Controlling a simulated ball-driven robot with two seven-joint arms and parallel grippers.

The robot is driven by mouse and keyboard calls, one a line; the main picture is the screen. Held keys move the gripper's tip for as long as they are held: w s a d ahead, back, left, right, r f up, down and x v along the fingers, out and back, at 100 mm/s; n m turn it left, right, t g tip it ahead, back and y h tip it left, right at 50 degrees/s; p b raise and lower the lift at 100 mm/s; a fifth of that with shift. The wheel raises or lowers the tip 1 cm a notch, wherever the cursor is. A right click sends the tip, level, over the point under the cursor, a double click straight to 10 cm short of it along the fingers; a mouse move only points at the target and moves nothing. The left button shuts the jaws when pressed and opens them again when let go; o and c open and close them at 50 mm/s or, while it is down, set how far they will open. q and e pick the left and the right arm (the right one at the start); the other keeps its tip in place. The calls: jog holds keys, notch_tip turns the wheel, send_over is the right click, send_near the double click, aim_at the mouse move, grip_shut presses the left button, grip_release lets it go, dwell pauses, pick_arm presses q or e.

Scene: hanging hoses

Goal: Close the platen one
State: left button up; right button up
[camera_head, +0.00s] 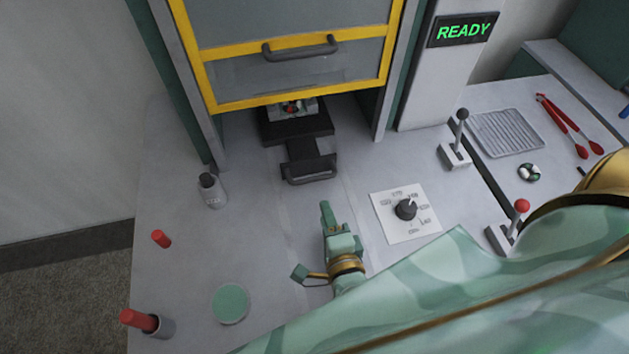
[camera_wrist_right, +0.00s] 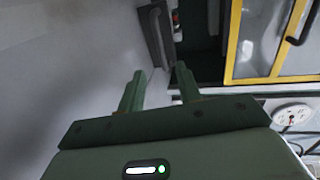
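A black sliding platen (camera_head: 300,147) with a front handle (camera_head: 310,178) sticks out from under a yellow-framed guard (camera_head: 292,96). A small metal piece with a red spot (camera_head: 291,108) sits on the platen, partly hidden by the guard. My right gripper (camera_head: 313,242) is in front of the handle, low over the table, and touches nothing that I can see. In the right wrist view its two fingers (camera_wrist_right: 158,72) are apart and empty, with the dark handle (camera_wrist_right: 155,35) just beyond them. My left gripper is not in view.
A dial (camera_head: 405,209) on a white plate and a black-knobbed lever (camera_head: 460,130) stand to the right. A red-knobbed lever (camera_head: 520,208) is near my arm. A sign (camera_head: 465,30) reads READY. Table between gripper and handle is clear.

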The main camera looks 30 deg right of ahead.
jog(key=x, duration=1.1)
jog(key=shift+a+b, duration=0.1)
jog(key=shift+b, duration=0.25)
jog(key=shift+r, duration=0.1)
grip_shut()
